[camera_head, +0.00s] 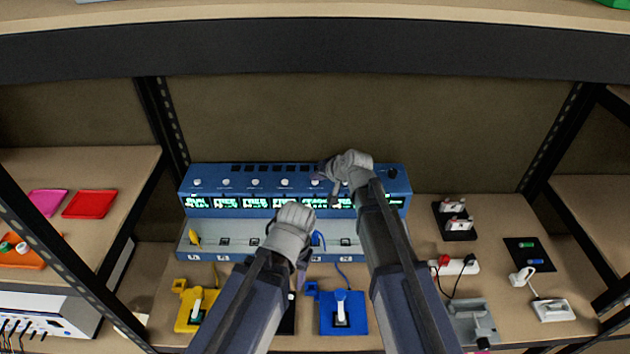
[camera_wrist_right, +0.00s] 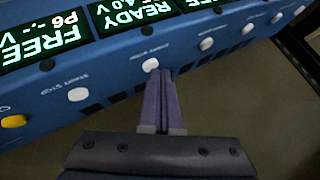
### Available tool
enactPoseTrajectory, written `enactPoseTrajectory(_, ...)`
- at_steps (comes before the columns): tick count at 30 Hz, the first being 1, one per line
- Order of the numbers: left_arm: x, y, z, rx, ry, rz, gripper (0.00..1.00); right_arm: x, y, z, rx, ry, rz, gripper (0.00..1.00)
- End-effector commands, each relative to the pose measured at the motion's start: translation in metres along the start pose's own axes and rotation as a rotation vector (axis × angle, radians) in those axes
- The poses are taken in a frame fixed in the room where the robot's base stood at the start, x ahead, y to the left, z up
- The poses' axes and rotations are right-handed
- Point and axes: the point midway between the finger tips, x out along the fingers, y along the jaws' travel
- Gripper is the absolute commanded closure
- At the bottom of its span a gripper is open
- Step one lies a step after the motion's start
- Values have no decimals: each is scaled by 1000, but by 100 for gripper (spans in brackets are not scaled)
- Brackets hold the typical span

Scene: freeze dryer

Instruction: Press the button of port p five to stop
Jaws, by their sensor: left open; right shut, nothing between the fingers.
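The blue multi-port device (camera_head: 300,172) stands on the shelf with a row of green-lit displays and a row of white buttons. In the right wrist view the display (camera_wrist_right: 135,12) reads READY and 4.0 V. It lies beside the one marked P6 (camera_wrist_right: 45,40). The white button (camera_wrist_right: 151,64) by the READY display is right at the tips of my right gripper (camera_wrist_right: 158,74). Whether they touch it I cannot tell. My right gripper (camera_head: 320,177) is shut and empty. My left gripper (camera_head: 301,275) is open, low in front of the device, its fingers partly hidden by its arm.
Another white button (camera_wrist_right: 78,94) and a yellow button (camera_wrist_right: 13,121) lie left of the fingertips in the wrist view. Yellow (camera_head: 187,322) and blue (camera_head: 328,322) holders stand in front of the device. A power strip (camera_head: 455,267) lies on the right. An upper shelf edge (camera_head: 300,48) runs overhead.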

Motion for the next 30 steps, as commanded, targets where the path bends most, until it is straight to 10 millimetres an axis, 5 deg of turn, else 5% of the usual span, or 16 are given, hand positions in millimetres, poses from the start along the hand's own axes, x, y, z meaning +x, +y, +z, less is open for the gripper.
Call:
enactPoseTrajectory(17,-12,-1,1,0,0,0,50,-9,-6,-6,0,0,0,100)
enactPoseTrajectory(30,-53,-5,3,0,0,0,50,-37,-27,-27,0,0,0,100)
